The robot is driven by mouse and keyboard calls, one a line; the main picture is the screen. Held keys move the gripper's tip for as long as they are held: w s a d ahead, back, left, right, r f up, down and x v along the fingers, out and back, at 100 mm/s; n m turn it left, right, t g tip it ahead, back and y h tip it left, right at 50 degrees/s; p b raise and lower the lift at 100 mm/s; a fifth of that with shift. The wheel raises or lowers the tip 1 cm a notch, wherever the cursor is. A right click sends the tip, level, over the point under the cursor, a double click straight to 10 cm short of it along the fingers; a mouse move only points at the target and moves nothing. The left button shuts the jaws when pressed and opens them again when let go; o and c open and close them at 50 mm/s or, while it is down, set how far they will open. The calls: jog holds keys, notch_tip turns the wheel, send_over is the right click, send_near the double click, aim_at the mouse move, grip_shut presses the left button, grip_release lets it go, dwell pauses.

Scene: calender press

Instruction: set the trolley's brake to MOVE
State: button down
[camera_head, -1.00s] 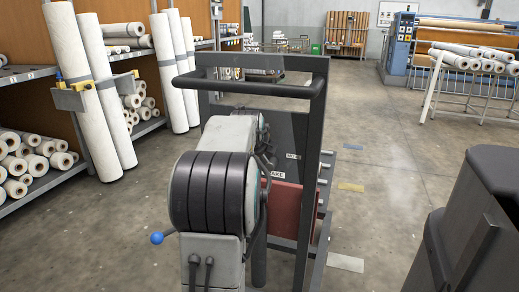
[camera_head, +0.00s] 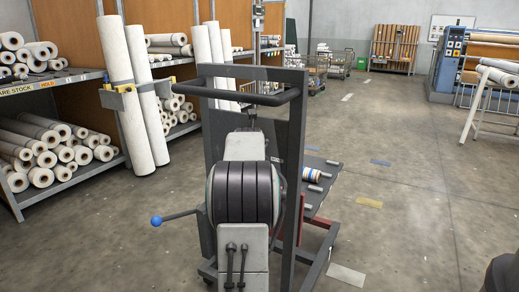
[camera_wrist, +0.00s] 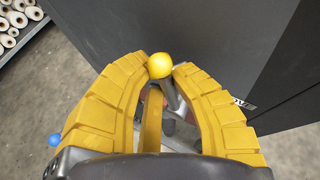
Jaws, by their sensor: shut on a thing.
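The trolley's dark upright panel with its black push bar (camera_head: 250,98) stands ahead of me in the head view. In the wrist view the dark panel (camera_wrist: 225,45) fills the upper right. My gripper (camera_wrist: 160,72) has its yellow fingers closed around a yellow ball knob (camera_wrist: 160,65), with a grey stem below it. The knob is close to the panel. A small white label (camera_wrist: 243,103), partly hidden by the right finger, shows on the panel; I cannot read it fully. In the head view my arm hides the gripper and knob.
A blue ball (camera_head: 156,220) on a rod sticks out left of my arm. The trolley's deck (camera_head: 320,190) carries a striped roll (camera_head: 312,175). Racks of white rolls (camera_head: 45,150) line the left. Floor to the right is mostly clear.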

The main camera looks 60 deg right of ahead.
jog(key=shift+f, duration=0.1)
dwell(0.3)
jog(key=c, duration=1.1)
grip_release()
jog(key=shift+s, duration=0.1)
jog(key=s+a+r, duration=0.2)
jog(key=s+a, duration=0.6)
jog(key=a, duration=0.6)
jog(key=shift+s+r, duration=0.15)
jog(key=shift+s, duration=0.05)
